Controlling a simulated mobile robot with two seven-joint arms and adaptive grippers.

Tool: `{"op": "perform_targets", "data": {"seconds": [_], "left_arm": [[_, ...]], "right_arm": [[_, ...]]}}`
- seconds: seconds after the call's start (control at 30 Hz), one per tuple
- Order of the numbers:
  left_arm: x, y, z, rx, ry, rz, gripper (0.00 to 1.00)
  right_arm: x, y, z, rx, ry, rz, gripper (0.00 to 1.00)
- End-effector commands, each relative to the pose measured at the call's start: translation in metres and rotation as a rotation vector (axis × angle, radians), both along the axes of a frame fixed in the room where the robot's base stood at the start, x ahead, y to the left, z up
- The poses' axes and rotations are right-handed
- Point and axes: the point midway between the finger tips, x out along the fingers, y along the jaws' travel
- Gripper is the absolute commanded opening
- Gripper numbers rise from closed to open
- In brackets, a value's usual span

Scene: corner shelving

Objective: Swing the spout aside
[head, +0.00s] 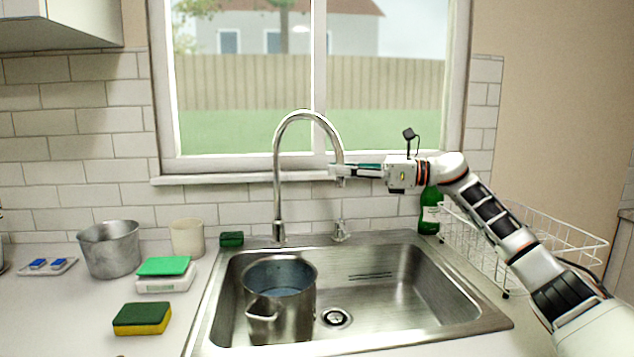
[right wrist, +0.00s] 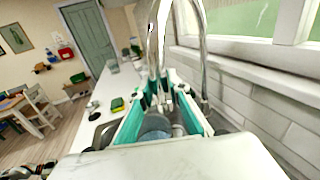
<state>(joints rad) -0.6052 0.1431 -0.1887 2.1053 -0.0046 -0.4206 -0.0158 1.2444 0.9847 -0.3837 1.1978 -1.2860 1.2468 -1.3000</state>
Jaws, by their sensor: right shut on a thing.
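The spout (head: 277,165) is a tall chrome gooseneck behind the sink (head: 385,258). It arches to the right, with its outlet end hanging over the back of the sink. My right gripper (head: 341,171) is shut on the down-turned end of the spout. In the right wrist view the gripper (right wrist: 165,92) has its teal-lined fingers around the chrome tube (right wrist: 154,45); the exact contact is hard to make out. My left gripper is not in view.
A metal pot (head: 282,312) stands in the sink's left part, left of the spout's end. A small tap handle (head: 340,231) is behind the sink. A green bottle (head: 429,212) and wire rack (head: 478,240) stand right. A scale (head: 166,284) and sponge (head: 142,319) lie left.

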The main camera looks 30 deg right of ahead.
Motion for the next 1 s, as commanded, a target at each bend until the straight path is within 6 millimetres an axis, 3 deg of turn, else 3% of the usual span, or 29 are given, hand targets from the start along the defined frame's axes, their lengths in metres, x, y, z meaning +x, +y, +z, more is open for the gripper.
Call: {"op": "perform_targets", "data": {"seconds": [0.1,0.4,1.0], "left_arm": [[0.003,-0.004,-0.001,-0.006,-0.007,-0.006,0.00],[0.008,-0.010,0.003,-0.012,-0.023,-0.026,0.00],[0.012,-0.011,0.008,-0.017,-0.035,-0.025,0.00]], "right_arm": [[0.008,-0.019,-0.003,0.001,-0.001,-0.007,0.00],[0.020,-0.046,0.000,0.001,-0.005,-0.005,0.00],[0.024,-0.056,0.006,0.001,-0.011,-0.002,0.00]]}}
